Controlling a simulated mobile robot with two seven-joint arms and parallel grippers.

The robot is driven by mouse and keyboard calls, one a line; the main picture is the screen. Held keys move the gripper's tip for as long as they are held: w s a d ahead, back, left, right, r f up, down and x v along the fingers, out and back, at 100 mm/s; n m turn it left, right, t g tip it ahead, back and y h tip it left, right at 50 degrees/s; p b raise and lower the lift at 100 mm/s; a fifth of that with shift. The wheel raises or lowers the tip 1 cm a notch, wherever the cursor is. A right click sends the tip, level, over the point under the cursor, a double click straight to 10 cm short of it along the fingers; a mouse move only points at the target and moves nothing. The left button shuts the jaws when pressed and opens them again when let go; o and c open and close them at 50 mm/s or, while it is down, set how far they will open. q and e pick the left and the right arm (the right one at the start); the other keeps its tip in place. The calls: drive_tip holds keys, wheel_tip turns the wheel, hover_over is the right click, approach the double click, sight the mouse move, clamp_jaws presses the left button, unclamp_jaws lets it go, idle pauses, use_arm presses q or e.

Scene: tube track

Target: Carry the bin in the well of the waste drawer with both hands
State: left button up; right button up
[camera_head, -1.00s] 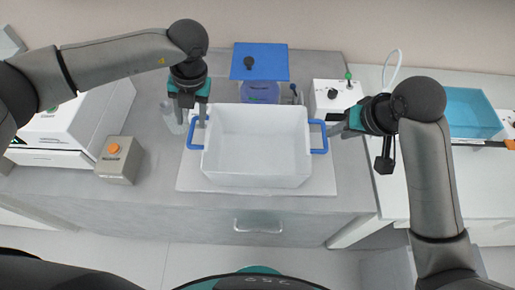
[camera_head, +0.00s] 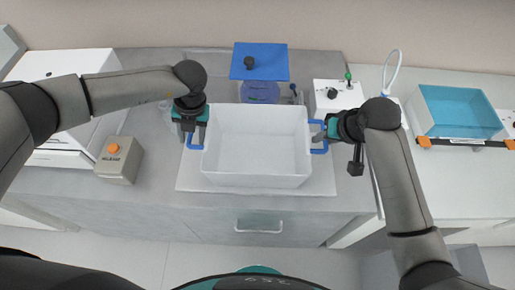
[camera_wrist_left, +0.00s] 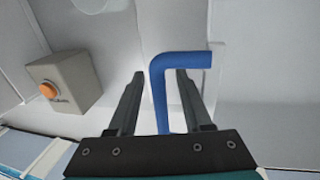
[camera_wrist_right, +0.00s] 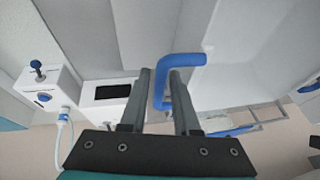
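The white bin (camera_head: 256,180) is an open, empty box with a blue handle on each side. It appears upright within a pale flat surround (camera_head: 325,187) on the grey unit; its underside is hidden. My left gripper (camera_head: 190,138) is at the left blue handle (camera_wrist_left: 160,100), its open fingers on either side of the bar with gaps showing. My right gripper (camera_head: 322,132) is at the right blue handle (camera_wrist_right: 160,88). Its fingers stand on either side of that bar, closer together than the left ones but apparently apart from it.
A beige box with an orange button (camera_head: 119,160) stands left of the bin. A blue-lidded container (camera_head: 259,62) and a white control box (camera_head: 337,95) stand behind. A teal tray (camera_head: 457,112) is at the right. A metal drawer pull (camera_head: 258,226) is on the front.

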use_arm(q)
drive_tip(key=c, duration=0.5)
use_arm(e)
clamp_jaws()
use_arm(q)
clamp_jaws()
idle(0.4)
